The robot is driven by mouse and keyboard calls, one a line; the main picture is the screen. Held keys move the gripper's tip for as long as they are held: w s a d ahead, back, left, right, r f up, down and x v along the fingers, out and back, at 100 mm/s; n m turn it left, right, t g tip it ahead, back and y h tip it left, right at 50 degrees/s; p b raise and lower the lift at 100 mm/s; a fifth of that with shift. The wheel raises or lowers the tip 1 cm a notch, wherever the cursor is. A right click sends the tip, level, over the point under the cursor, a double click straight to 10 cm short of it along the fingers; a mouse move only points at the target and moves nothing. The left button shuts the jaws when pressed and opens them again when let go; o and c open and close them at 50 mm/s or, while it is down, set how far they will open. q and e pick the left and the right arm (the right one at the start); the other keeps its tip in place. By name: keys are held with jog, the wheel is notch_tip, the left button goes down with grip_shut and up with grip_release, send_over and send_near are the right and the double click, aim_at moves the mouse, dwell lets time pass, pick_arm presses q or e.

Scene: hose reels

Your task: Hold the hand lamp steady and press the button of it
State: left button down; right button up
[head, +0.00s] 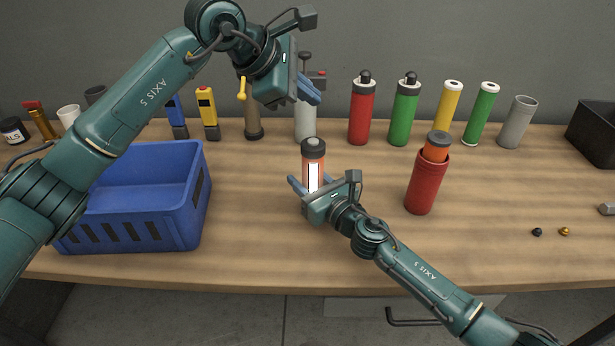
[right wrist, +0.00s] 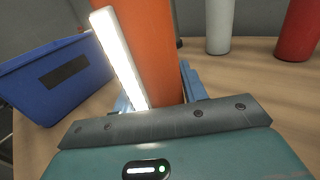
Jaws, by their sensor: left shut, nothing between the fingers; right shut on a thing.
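The hand lamp (head: 313,160) is an orange cylinder with a dark cap and a bright white strip along its side. It stands upright near the middle of the table in the head view. My right gripper (head: 316,188) is shut around its lower body. In the right wrist view the orange lamp body (right wrist: 152,45) rises between the blue fingers, with the strip glowing white. My left gripper (head: 310,92) is shut and empty, above the lamp's dark cap and apart from it. I cannot make out a separate button. The lamp's base is hidden by my right gripper.
A blue crate (head: 128,230) stands at left. A red holder (head: 427,185) with an orange, grey-capped cylinder (head: 436,148) stands right of the lamp. Several bottles and tubes line the back, including a red one (head: 361,112). The table front between crate and red holder is mostly clear.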

jog(key=o, duration=1.2)
jog(key=shift+s+d, duration=0.1)
